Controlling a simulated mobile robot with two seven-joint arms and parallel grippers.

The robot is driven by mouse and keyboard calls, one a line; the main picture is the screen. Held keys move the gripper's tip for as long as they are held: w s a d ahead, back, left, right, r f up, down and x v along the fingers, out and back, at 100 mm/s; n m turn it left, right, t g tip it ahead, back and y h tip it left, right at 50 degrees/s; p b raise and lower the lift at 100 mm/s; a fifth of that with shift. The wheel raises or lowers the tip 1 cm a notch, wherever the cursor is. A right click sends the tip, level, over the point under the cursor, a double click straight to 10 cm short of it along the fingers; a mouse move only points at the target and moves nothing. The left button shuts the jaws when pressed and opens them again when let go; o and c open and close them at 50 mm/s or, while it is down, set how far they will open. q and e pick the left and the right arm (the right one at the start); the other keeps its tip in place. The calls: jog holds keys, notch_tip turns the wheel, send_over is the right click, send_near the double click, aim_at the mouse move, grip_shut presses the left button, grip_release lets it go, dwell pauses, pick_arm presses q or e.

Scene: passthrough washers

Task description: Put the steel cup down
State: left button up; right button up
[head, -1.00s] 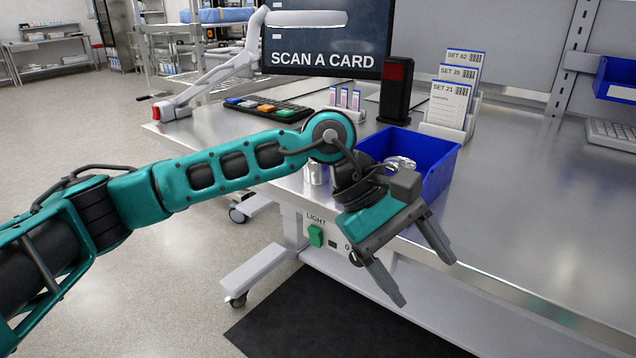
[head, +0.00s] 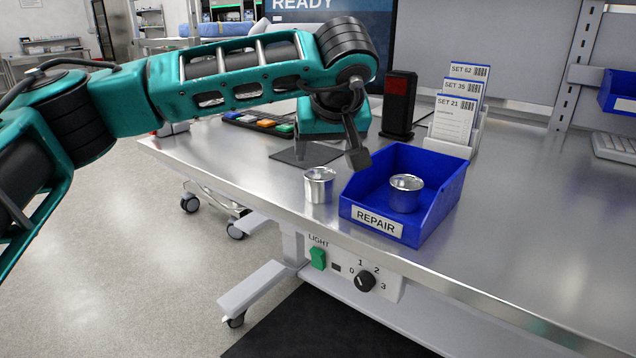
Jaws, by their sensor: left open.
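One steel cup (head: 319,186) stands upright on the bench near its front edge, just left of the blue bin. A second steel cup (head: 405,194) is inside the blue bin (head: 360,221), whose front label reads REPAIR. My left gripper (head: 356,156) is above the bench, behind the free-standing cup and by the bin's back left corner. One dark finger shows apart from both cups; the rest of the jaws is hidden or hard to make out. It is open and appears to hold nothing. My right gripper is out of view.
A dark flat pad (head: 300,154) lies behind the free-standing cup. A row of coloured keys (head: 262,122) is partly behind my left arm. A black post with a red panel (head: 399,103) and a card holder (head: 452,140) stand behind the bin. The bench is clear right of the bin.

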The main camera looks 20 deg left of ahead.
pick_arm(q)
send_near(319, 178)
jog(key=f, duration=0.2)
jog(key=shift+w+a+f+b, duration=0.2)
jog(key=shift+w+f+b, duration=0.15)
jog(key=shift+w+f, duration=0.05)
jog(key=shift+b+x, duration=0.5)
jog(key=shift+x, duration=2.65)
jog(key=shift+a+r, duration=0.1)
jog(key=shift+a, duration=0.05)
jog(key=shift+r, duration=0.1)
jog(key=c, duration=0.9)
